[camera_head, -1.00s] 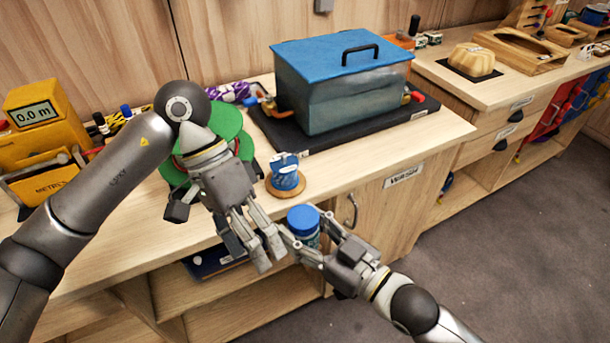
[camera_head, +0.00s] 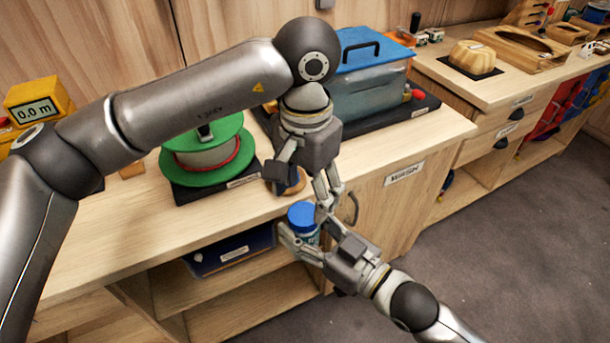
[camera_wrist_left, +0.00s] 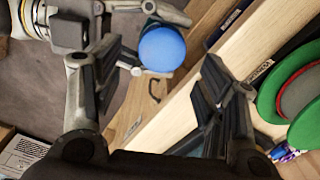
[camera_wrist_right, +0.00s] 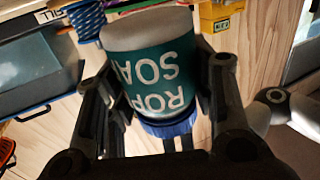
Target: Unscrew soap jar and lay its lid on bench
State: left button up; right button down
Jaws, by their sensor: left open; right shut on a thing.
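The soap jar has a blue lid (camera_head: 302,214) and a teal body (camera_wrist_right: 150,78) with a label reading "ROPE SOAP", inverted in the right wrist view. My right gripper (camera_head: 306,229) is shut around the jar body and holds it upright in front of the bench edge. The lid is on the jar. The bench top (camera_head: 110,240) is pale wood.
A green spool (camera_head: 205,160) on a dark base stands left of my left gripper. A clear tank with a blue lid (camera_head: 365,50) stands behind. A yellow meter (camera_head: 40,98) is far left. The front-left bench top is clear. A blue bin (camera_head: 230,255) sits on the shelf below.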

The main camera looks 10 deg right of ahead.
aim_at(306, 214)
pick_arm(q)
jog(key=shift+f, duration=2.35)
